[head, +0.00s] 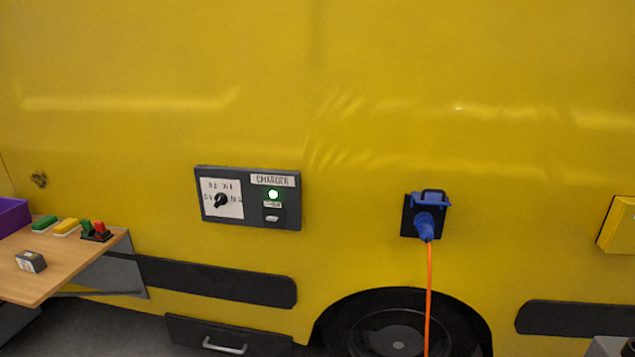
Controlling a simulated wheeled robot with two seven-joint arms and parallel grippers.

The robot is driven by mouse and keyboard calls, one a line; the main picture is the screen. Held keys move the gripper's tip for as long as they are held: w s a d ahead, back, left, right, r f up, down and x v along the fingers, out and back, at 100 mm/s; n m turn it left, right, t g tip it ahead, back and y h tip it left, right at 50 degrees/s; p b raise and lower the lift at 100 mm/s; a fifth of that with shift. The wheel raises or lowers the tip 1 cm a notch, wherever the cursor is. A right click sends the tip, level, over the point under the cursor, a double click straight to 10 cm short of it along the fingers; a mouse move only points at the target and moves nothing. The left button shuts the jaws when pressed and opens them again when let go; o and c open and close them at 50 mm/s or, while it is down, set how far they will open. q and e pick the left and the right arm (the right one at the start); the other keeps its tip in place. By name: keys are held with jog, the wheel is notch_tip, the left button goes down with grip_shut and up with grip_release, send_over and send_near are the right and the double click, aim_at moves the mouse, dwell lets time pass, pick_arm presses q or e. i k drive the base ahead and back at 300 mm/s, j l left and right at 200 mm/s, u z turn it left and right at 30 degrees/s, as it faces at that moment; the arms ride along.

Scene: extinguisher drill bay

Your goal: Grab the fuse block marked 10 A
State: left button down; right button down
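A small dark grey block (31,261) with a light top and a marked front face lies on the wooden shelf (75,258) at the left. Its marking is too small to read, so I cannot tell if it says 10 A. A dark charger panel (249,222) on the yellow wall has a sign reading CHARGER, a rotary dial (221,200), a lit green lamp (273,195) and a small labelled slot piece (272,212). I cannot read that label. Neither of my grippers is in view.
A green block (45,223), a yellow block (67,227) and a red-and-green piece (96,231) sit along the shelf's back. A purple bin (12,216) stands at its left. A blue plug (425,226) with an orange cable (428,300) hangs right of the panel.

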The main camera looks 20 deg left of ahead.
aim_at(26, 260)
jog(key=u, duration=2.35)
